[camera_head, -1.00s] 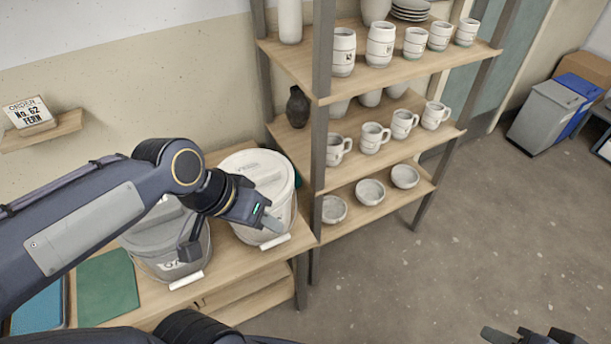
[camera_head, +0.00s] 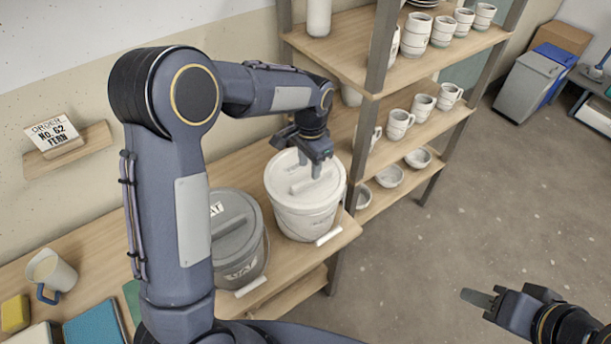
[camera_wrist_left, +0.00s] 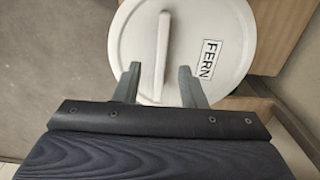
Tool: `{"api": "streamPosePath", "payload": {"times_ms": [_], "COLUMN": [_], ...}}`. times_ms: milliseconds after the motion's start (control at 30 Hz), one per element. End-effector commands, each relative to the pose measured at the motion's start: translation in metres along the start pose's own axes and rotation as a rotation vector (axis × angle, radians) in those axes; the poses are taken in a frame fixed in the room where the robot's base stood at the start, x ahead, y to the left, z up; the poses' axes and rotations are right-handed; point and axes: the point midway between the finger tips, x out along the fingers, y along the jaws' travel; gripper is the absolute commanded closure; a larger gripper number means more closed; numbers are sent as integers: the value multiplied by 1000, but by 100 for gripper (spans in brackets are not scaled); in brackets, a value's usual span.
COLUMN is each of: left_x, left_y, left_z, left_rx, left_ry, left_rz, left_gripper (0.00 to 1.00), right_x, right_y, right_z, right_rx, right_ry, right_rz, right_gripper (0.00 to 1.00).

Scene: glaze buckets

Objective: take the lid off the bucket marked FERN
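The white bucket (camera_head: 306,226) stands on the wooden bench with its white lid (camera_head: 283,187) on. The lid's label (camera_wrist_left: 209,59) reads FERN in the left wrist view, and a raised bar handle (camera_wrist_left: 162,50) crosses the lid. My left gripper (camera_head: 310,168) is over the lid, pointing down. In the left wrist view its open fingers (camera_wrist_left: 158,78) appear on either side of the handle's line. I cannot tell how far above the handle they are. My right gripper (camera_head: 480,296) is empty over the floor at the lower right; its finger gap is unclear.
A grey lidded bucket (camera_head: 238,250), its label partly hidden, stands left of the white one. A shelf rack (camera_head: 376,110) with cups and bowls rises close on the right. A mug (camera_head: 52,272) stands at the left.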

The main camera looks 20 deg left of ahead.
Motion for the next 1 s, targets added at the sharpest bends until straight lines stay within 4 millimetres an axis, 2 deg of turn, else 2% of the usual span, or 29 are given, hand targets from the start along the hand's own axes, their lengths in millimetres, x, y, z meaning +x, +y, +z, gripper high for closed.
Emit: {"api": "streamPosePath", "payload": {"times_ms": [200,333,1000], "left_x": [31,45,53], "left_y": [-1,-1,-1], "left_z": [0,-1,-1], "left_rx": [-1,-1,-3], "left_ry": [-4,-1,2], "left_rz": [3,2,1], "left_gripper": [63,63,63], "right_x": [-9,-10,-6], "right_y": [-4,-5,-3], "right_z": [-5,-5,-3], "right_rx": [0,0,0], "right_ry": [0,0,0], "right_rz": [0,0,0], "right_gripper": [64,64,64]}}
